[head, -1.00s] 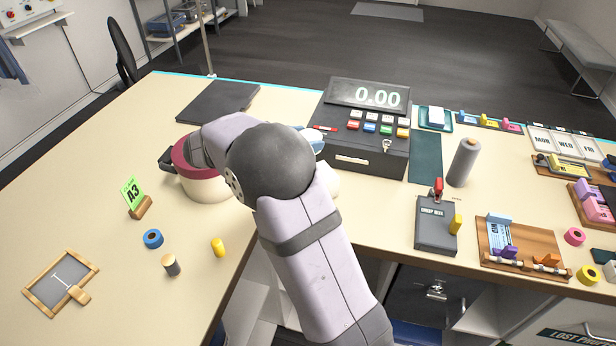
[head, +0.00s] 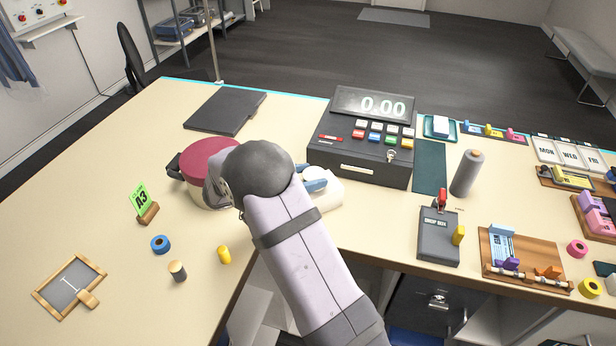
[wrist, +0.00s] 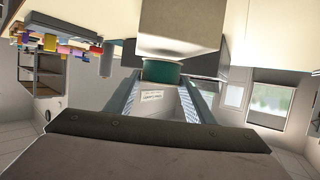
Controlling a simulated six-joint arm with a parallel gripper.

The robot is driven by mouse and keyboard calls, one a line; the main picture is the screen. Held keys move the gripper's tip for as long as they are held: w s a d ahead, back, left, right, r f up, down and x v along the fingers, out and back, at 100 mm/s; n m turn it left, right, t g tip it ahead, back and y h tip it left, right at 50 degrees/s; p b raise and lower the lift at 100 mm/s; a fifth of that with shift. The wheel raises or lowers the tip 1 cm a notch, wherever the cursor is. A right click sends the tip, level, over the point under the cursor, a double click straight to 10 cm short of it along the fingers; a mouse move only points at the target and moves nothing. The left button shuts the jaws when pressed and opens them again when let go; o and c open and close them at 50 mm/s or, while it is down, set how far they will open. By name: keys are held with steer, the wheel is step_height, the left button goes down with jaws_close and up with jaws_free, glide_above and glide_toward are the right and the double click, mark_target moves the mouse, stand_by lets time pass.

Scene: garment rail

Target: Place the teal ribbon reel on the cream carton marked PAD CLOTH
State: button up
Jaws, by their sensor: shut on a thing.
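The teal ribbon reel (wrist: 162,71) shows in the wrist view between the two fingers of my gripper (wrist: 160,79), which is shut on it. A plain cream box-shaped thing (wrist: 180,28) lies right by the reel in that view, overlapping its edge; I cannot tell whether they touch. No PAD CLOTH marking is readable on it, so I cannot confirm that it is the carton. In the head view my arm hides the reel, and no marked carton can be made out.
A round pot with a crimson top (head: 207,158) stands left of my arm. The cash register (head: 365,145) stands to the right and a dark flat pad (head: 225,112) behind. A blue tape roll (head: 160,245) and a yellow piece (head: 224,254) lie at the front left.

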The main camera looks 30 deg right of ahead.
steer(key=shift+f, duration=0.45)
steer(key=shift+f, duration=0.15)
steer(key=o, duration=1.1)
steer(key=shift+c, duration=0.2)
steer(key=shift+r, duration=0.2)
steer(key=b+v, duration=0.4)
steer(key=v, duration=0.8)
